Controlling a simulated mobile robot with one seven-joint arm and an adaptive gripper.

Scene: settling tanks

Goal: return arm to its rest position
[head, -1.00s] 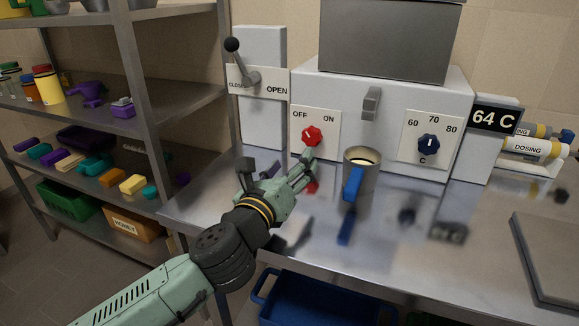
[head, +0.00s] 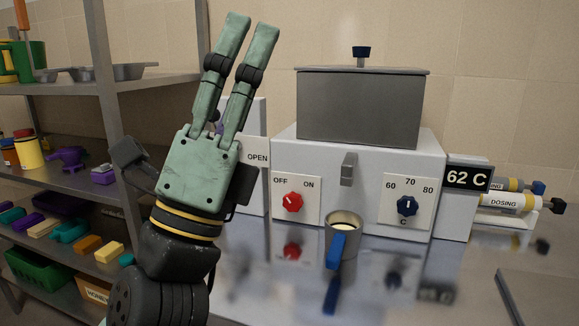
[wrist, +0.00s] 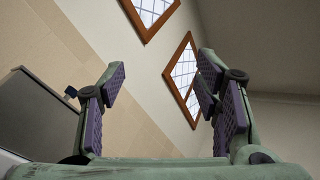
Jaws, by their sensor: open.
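My green gripper (head: 242,42) is raised in front of the left part of the machine, fingers pointing up. The raised hand and wrist hide most of the OPEN/CLOSED lever panel (head: 254,152) in the head view. My gripper touches nothing that I can see.
A blue-handled metal cup (head: 346,220) stands on the steel counter in front.

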